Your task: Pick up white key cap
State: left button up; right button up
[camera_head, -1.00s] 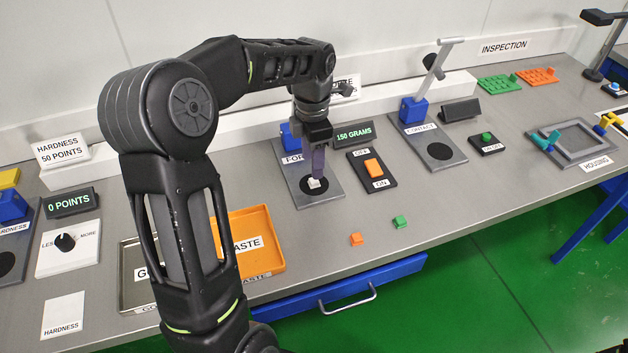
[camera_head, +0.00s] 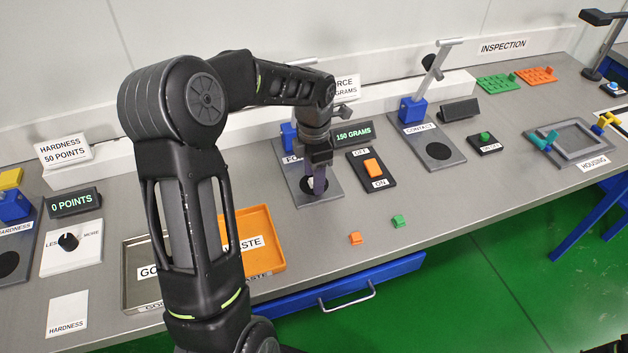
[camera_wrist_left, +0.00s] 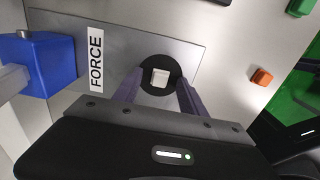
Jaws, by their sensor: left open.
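The white key cap (camera_wrist_left: 160,78) sits on the black disc of the grey FORCE plate (camera_wrist_left: 190,52), seen in the left wrist view. In the head view the fingers mostly hide the cap; a bit of white (camera_head: 311,183) shows beside them. My left gripper (camera_head: 318,187) points down over the disc. In the left wrist view its two purple fingers (camera_wrist_left: 158,92) are open, one on each side of the cap, with gaps between. I cannot tell how far the fingertips are above the plate. My right gripper is not in view.
A display (camera_head: 353,133) reading 150 GRAMS and an orange rocker switch (camera_head: 373,167) stand right of the FORCE plate. An orange cap (camera_head: 355,238) and a green cap (camera_head: 398,221) lie on the bare front table. The orange WASTE tray (camera_head: 266,222) is left of the plate.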

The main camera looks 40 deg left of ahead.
pick_arm(q)
jog(key=shift+c, duration=0.2)
grip_shut()
dwell(0.6)
